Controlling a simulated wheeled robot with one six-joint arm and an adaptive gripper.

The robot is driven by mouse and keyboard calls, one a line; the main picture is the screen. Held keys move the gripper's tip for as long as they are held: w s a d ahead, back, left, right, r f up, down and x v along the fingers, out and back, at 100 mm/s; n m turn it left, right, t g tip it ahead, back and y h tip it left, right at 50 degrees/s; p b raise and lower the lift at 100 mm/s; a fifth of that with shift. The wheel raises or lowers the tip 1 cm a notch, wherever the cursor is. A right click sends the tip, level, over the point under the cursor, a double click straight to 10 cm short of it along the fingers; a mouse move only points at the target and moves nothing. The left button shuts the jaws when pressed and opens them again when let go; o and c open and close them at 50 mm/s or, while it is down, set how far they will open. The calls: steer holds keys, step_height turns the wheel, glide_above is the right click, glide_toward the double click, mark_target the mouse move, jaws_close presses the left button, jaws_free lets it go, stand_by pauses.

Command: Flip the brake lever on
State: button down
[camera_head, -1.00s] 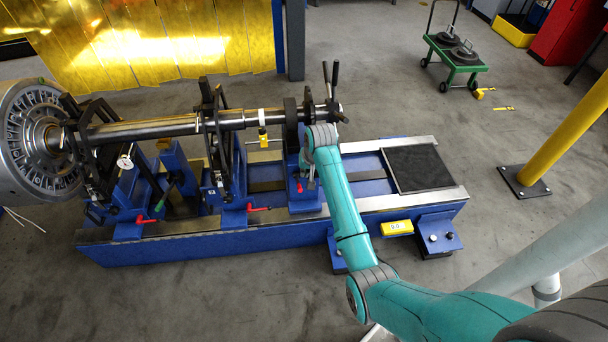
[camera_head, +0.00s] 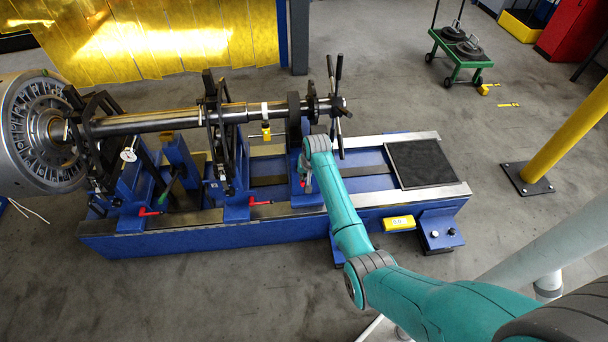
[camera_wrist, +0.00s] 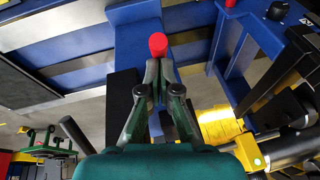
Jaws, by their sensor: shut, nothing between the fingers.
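A lever with a red round tip (camera_wrist: 158,44) stands just beyond my fingertips in the wrist view, on a blue upright of the bench. I take it for the brake lever; its shaft is mostly hidden behind my fingers. In the head view a small red tip (camera_head: 303,183) shows on the right-hand blue stand, beside my gripper (camera_head: 306,172), which is partly hidden by my wrist. In the wrist view my gripper (camera_wrist: 159,74) has its fingers together and empty. Whether they touch the lever cannot be told.
A long shaft (camera_head: 160,122) lies across the stands, with black spokes (camera_head: 336,90) at its right end, close above my wrist. Other red-handled levers (camera_head: 148,212) sit further left. A yellow post (camera_head: 565,125) stands at right.

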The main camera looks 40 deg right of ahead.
steer(key=shift+s+f, duration=0.1)
steer(key=shift+s+a+f+t+h, duration=0.3)
steer(key=shift+s+a+f+t, duration=0.15)
steer(key=shift+f, duration=0.2)
step_height(320, 180, down, 11)
steer(key=s+a+t+h, duration=0.1)
steer(key=s+t+h, duration=0.1)
steer(key=t, duration=0.3)
steer(key=shift+a+r+n+h, duration=0.15)
steer(key=shift+n+h, duration=0.15)
steer(key=shift+h, duration=0.3)
steer(key=shift+s, duration=0.15)
